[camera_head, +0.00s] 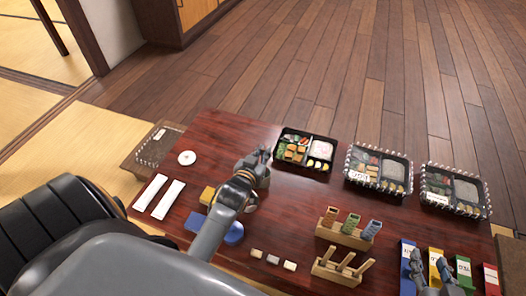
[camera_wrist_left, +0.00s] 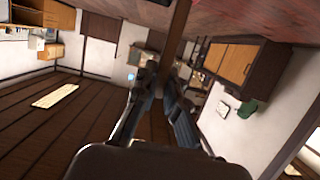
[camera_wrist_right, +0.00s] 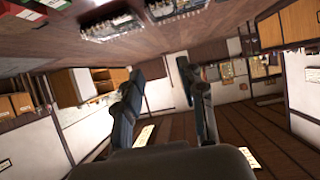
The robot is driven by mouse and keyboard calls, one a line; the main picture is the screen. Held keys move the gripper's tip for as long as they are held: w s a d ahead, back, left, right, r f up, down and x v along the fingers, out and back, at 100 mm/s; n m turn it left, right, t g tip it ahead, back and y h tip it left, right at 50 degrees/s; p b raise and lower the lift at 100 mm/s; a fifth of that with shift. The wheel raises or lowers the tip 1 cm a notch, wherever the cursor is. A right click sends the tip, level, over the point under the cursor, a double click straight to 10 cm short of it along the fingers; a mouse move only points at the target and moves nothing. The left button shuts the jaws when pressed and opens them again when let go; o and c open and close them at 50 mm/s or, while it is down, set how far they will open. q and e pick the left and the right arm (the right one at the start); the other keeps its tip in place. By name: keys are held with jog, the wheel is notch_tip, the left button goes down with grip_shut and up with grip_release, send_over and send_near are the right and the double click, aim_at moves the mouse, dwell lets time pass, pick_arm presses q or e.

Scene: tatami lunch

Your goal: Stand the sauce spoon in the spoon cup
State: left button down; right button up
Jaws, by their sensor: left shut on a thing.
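My left gripper (camera_head: 264,153) is above the table, just left of the nearest lunch box. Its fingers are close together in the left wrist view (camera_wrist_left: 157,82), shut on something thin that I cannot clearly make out. My right gripper (camera_head: 428,262) is over the coloured strips at the right. In the right wrist view (camera_wrist_right: 160,82) its fingers stand apart with nothing between them. I cannot surely pick out the sauce spoon. A wooden stand (camera_head: 344,237) holds three upright coloured containers; I cannot tell whether one is the spoon cup.
Three lunch boxes (camera_head: 305,151) (camera_head: 378,168) (camera_head: 450,190) line the far edge of the dark red table (camera_head: 215,130). A wooden rack (camera_head: 337,272) with light handles is at the front. A blue piece (camera_head: 234,233) lies by my left arm.

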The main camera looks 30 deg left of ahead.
pick_arm(q)
jog(key=shift+f+b, duration=0.5)
jog(key=shift+f, duration=0.45)
jog(key=shift+f+b, duration=0.4)
jog(key=shift+f, duration=0.3)
pick_arm(e)
jog(key=w+a+r+t+y, duration=0.1)
jog(key=w+a+r+t, duration=0.1)
jog(key=r+t, duration=0.3)
jog(key=shift+w+r, duration=0.55)
jog(key=shift+r, duration=0.9)
pick_arm(q)
jog(key=c, duration=1.3)
grip_release()
jog(key=shift+c, duration=0.2)
jog(key=v, duration=1.2)
